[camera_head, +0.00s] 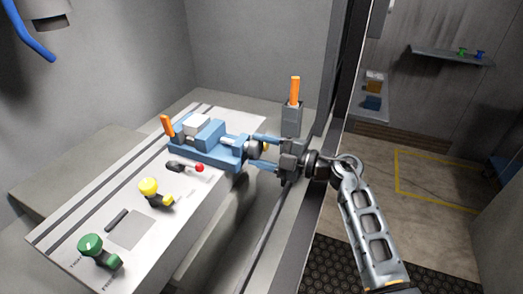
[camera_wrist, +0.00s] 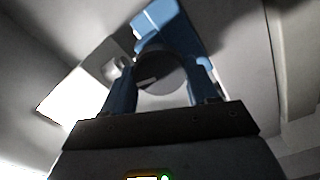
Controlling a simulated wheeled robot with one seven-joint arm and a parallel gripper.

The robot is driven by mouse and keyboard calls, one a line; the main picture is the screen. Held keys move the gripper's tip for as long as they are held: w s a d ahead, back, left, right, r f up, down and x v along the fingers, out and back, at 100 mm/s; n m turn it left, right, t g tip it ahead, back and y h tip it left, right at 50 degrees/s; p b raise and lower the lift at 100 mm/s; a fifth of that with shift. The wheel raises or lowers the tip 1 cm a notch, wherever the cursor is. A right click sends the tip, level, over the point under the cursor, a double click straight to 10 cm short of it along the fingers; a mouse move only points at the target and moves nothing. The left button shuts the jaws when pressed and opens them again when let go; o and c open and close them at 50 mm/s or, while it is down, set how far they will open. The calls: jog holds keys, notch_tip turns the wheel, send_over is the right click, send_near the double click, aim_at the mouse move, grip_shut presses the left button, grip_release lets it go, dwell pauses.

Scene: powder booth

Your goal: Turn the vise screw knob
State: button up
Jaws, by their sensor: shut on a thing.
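The blue vise (camera_head: 208,140) sits at the far right part of the pale worktable, with a light grey block (camera_head: 196,124) at its jaws. Its screw knob (camera_head: 252,150) is a dark round piece at the vise's right end, partly hidden by my fingers. My gripper (camera_head: 257,147) reaches in from the right, its two blue fingers on either side of the knob. In the wrist view the round dark grey knob (camera_wrist: 160,74) fills the space between the fingers, with the blue vise (camera_wrist: 165,22) behind it. My gripper is shut on the knob.
On the table (camera_head: 62,238) stand a red-ball lever (camera_head: 198,168), a yellow knob (camera_head: 149,187) and a green knob (camera_head: 91,243). An orange handle (camera_head: 167,126) is left of the vise. A grey post (camera_head: 292,120) with an orange top stands just behind my gripper.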

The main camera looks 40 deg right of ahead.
dwell(0.4)
jog(key=o, duration=1.1)
jog(key=shift+c, duration=0.2)
jog(key=shift+s, duration=0.1)
jog(key=b+v, duration=0.1)
jog(key=v, duration=0.6)
jog(key=shift+s+d, duration=0.15)
jog(key=shift+s, duration=0.15)
